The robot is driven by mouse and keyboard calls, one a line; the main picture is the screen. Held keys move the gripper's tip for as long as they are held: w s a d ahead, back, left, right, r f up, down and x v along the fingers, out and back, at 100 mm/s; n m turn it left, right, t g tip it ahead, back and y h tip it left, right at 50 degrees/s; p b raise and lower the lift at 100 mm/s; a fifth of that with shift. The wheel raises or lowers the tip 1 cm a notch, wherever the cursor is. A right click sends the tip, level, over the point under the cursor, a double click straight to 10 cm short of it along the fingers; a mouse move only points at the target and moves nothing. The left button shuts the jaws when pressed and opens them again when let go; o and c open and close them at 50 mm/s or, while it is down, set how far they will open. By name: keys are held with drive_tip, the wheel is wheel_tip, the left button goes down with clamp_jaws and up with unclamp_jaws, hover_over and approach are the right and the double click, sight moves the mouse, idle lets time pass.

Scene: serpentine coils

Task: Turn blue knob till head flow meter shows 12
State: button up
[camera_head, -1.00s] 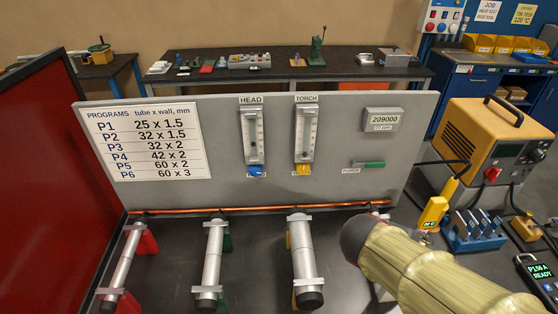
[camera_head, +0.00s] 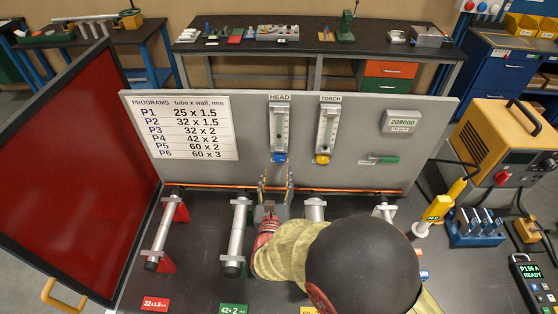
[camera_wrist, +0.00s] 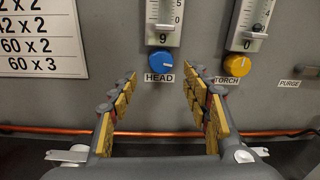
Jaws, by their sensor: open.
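The blue knob (camera_head: 279,158) sits at the foot of the HEAD flow meter (camera_head: 280,125) on the grey panel. My gripper (camera_head: 276,178) is open and empty, facing the panel below the knob in the head view. In the wrist view its fingers (camera_wrist: 160,82) spread either side of the knob, apparently short of it.
The yellow TORCH knob (camera_wrist: 237,65) is close to the right finger, with a 0 above it. A copper tube (camera_head: 340,189) runs along the panel's foot. Clamped metal tubes (camera_head: 237,235) stand on the bench. A green purge lever (camera_head: 388,160) is further right.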

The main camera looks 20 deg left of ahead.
sight(279, 160)
drive_tip(key=w, duration=0.4)
drive_tip(key=w+a, duration=0.1)
drive_tip(key=w, duration=0.1)
drive_tip(key=shift+c, duration=1)
drive_tip(key=c, duration=1)
